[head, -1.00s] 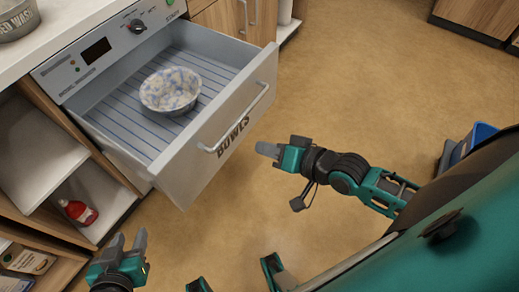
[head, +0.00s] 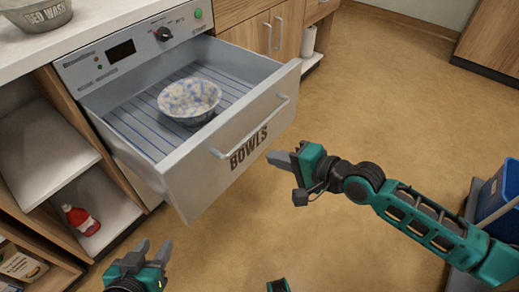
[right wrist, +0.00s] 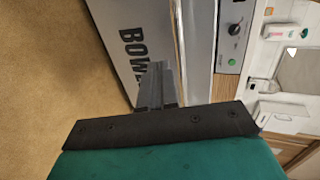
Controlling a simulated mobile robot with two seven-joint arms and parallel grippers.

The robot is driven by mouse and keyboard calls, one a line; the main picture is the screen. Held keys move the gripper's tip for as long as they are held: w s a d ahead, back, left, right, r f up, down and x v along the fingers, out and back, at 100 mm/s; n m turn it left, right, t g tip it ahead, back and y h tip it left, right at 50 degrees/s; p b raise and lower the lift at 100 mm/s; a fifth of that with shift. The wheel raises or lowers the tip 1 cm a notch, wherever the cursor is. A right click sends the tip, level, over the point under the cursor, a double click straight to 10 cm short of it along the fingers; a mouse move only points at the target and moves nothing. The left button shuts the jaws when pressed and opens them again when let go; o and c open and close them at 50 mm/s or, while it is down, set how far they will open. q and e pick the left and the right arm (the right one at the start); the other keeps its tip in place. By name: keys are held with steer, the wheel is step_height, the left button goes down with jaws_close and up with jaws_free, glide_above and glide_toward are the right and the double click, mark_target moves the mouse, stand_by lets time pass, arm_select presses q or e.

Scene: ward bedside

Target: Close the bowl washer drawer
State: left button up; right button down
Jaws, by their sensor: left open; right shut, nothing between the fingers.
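The bowl washer drawer (head: 192,181) is pulled out of the washer, its front marked BOWLS and fitted with a bar handle (head: 254,128). A speckled blue and white bowl (head: 189,100) stands on the drawer's ribbed floor. My right gripper (head: 279,159) is shut and empty, just in front of the drawer front, below and right of the BOWLS lettering. In the right wrist view its fingers (right wrist: 158,85) point at the drawer front (right wrist: 115,40); I cannot tell whether they touch. My left gripper (head: 146,254) is open and empty, low in front of the shelves and apart from the drawer.
The washer's control panel (head: 125,48) has a knob and green START button. A bed wash basin (head: 35,14) stands on the counter. Open shelves at left hold a red bottle (head: 80,219). A blue bin (head: 497,190) is at far right. The floor right of the drawer is clear.

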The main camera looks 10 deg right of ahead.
steer(key=w+a, duration=0.1)
steer(key=w, duration=0.1)
steer(key=w+a+b, duration=0.1)
steer(key=w+a, duration=0.1)
steer(key=shift+w+a, duration=0.15)
steer(key=shift+a, duration=0.05)
steer(key=shift+r, duration=0.1)
